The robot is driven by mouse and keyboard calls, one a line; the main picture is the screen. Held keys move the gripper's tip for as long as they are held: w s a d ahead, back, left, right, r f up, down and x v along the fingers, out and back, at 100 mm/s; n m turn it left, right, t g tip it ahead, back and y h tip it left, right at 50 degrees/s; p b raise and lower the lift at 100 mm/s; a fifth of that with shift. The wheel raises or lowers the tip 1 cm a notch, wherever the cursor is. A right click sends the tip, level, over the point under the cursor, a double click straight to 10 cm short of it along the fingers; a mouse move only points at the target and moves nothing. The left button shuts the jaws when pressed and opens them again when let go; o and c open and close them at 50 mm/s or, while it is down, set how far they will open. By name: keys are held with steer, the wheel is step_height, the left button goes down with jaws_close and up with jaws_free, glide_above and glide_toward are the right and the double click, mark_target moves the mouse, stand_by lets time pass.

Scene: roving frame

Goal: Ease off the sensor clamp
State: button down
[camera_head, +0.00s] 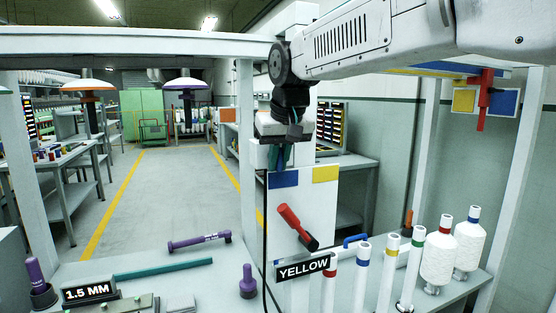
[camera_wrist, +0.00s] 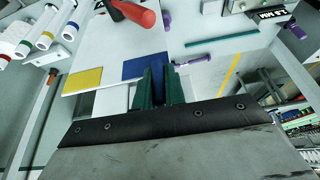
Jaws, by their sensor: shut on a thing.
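A white board (camera_head: 316,205) stands upright in the frame, with a blue patch (camera_head: 284,179) and a yellow patch (camera_head: 325,174) along its top. A red-handled clamp (camera_head: 290,218) with a black end sits tilted on the board's face; its red handle also shows at the top of the wrist view (camera_wrist: 136,12). My gripper (camera_head: 278,160) is at the board's top left, above the red handle and apart from it. Its green fingers (camera_wrist: 160,85) are closed around the board's edge at the blue patch (camera_wrist: 146,66). The fingertips' exact contact is partly hidden.
A YELLOW sign (camera_head: 305,267) and several spools (camera_head: 438,255) stand at the right. A purple tool (camera_head: 199,241), green rod (camera_head: 163,269) and 1.5 MM sign (camera_head: 89,291) lie on the bench. Another red clamp (camera_head: 484,100) hangs at upper right. A black cable hangs beside the board.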

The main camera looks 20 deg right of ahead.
stand_by(0.5)
steer(key=c, duration=1.5)
jaws_free()
steer(key=shift+o, duration=0.2)
steer(key=v, duration=0.7)
steer(key=shift+r, duration=0.4)
steer(key=shift+s+a, duration=0.1)
steer(key=shift+s, duration=0.05)
